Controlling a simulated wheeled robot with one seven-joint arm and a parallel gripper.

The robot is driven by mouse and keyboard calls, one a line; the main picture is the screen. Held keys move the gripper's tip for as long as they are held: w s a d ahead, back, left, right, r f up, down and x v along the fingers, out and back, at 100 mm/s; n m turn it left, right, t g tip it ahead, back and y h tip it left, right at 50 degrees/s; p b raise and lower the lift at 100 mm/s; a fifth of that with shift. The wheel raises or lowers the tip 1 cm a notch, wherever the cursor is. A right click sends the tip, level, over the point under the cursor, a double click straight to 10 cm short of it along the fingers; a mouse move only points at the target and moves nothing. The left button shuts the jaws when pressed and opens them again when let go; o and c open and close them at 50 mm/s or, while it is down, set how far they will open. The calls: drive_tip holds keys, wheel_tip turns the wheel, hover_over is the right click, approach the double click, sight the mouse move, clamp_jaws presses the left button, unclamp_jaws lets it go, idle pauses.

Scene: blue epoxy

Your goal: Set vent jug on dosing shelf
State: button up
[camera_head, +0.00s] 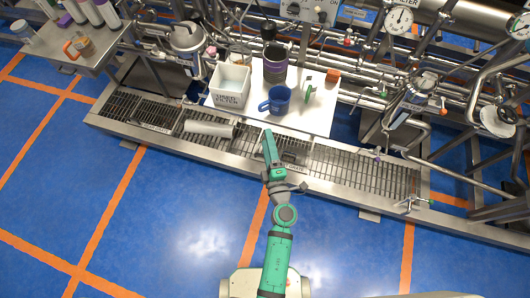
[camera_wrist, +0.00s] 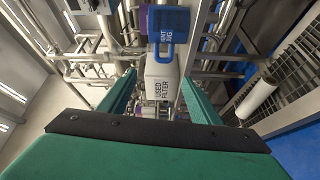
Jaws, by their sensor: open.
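The vent jug is a blue jug with a handle (camera_head: 281,96) on a white board (camera_head: 312,118). In the wrist view the blue jug (camera_wrist: 182,18) shows at the top, with partly readable white lettering. My gripper (camera_head: 269,140) is just in front of the jug and board in the head view, apart from the jug. In the wrist view my gripper (camera_wrist: 158,82) has its two green fingers wide apart, with nothing held. No label for the dosing shelf is readable; a metal side table (camera_head: 98,52) with bottles stands at the upper left.
A white box marked "USED FILTER" (camera_head: 231,88) stands left of the jug. A dark purple container (camera_head: 275,66) is behind it. A green disc-like part (camera_head: 309,90) and an orange block (camera_head: 333,75) are right. A white cylinder (camera_head: 209,129) lies on the grating. Pipes crowd behind.

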drive_tip(key=s+r+m+g+h, duration=0.1)
drive_tip(key=s+r+m, duration=0.2)
drive_tip(key=s+m, duration=0.3)
drive_tip(key=s+a+r+m+h, duration=0.1)
drive_tip(key=s+r+m, duration=0.2)
drive_tip(key=s, duration=1.1)
drive_tip(key=s+r+m+g+h, duration=0.1)
drive_tip(key=s+r+m, duration=0.1)
drive_tip(key=s+m, duration=0.7)
drive_tip(key=shift+s+a+r+m+g, duration=0.3)
drive_tip(key=shift+s+a+r, duration=0.1)
drive_tip(key=shift+s, duration=0.4)
drive_tip(key=c, duration=0.7)
drive_tip(key=shift+w+d, duration=0.1)
drive_tip(key=shift+w, duration=0.05)
